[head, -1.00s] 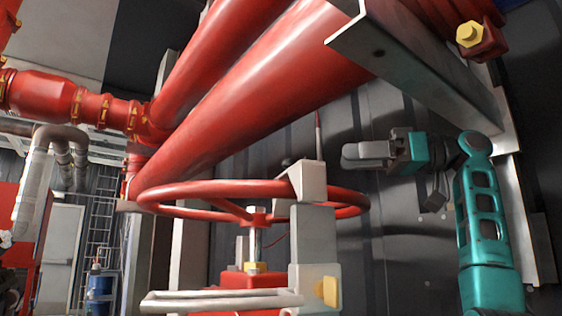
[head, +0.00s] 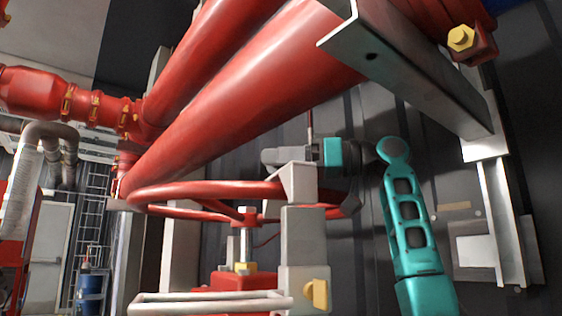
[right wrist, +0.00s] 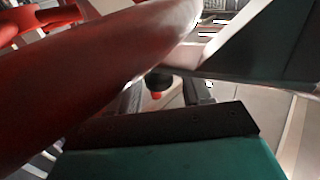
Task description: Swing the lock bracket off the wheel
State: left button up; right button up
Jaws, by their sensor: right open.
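The red handwheel (head: 165,193) lies roughly level in the head view. The pale grey lock bracket (head: 303,236) stands upright at its near right side, with its angled top (head: 299,182) over the rim. My right gripper (head: 270,156) reaches in from the right, just behind and above the bracket's top. Its far finger parts are partly hidden by the bracket. In the right wrist view the jaws (right wrist: 165,92) are apart, with a small dark knob with a red end (right wrist: 157,84) showing between them. I cannot tell whether they touch anything. My left gripper is not in view.
Large red pipes (head: 230,85) run diagonally close above the wheel and my right gripper. A grey steel beam (head: 410,70) hangs at upper right. A white curved bar (head: 205,301) lies low in front. A yellow block (head: 317,293) sits on the bracket's lower part.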

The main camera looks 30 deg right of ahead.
jog(key=shift+c, duration=0.4)
grip_shut()
jog(key=shift+s, duration=0.1)
